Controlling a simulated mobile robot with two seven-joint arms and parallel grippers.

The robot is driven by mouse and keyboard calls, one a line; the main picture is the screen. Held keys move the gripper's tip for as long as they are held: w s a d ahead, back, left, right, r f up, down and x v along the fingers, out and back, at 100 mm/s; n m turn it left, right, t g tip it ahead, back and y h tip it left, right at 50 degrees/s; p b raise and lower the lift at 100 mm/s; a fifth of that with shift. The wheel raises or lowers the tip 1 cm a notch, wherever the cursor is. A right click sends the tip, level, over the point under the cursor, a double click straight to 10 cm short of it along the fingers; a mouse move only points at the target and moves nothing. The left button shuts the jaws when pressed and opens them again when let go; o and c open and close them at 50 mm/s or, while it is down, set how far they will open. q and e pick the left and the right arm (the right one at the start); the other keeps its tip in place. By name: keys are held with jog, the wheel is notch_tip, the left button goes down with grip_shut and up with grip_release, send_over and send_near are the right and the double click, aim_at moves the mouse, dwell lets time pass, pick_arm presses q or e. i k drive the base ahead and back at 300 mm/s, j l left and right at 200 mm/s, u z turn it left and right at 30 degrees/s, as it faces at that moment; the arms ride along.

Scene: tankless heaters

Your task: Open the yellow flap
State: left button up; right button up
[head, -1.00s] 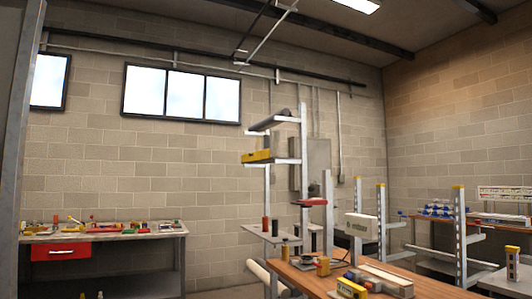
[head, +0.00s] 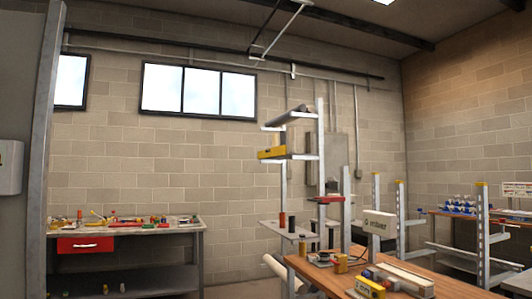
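I cannot make out a yellow flap in the head view. Neither of my grippers is in view.
A workbench (head: 130,231) with a red drawer (head: 85,245) and several small tools stands at the left. A grey post (head: 47,150) stands at far left, near a pale wall box (head: 8,167).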

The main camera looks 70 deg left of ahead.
aim_at(281, 151)
jog(key=j, duration=0.75)
jog(key=i+j, duration=0.15)
jog(key=j, duration=1.35)
jog(key=i+j, duration=0.15)
jog(key=j, duration=0.6)
jog(key=j+u, duration=0.1)
jog(key=j, duration=0.65)
jog(key=i+j, duration=0.15)
jog(key=j, duration=0.6)
jog(key=i+j, duration=0.1)
jog(key=j, duration=0.65)
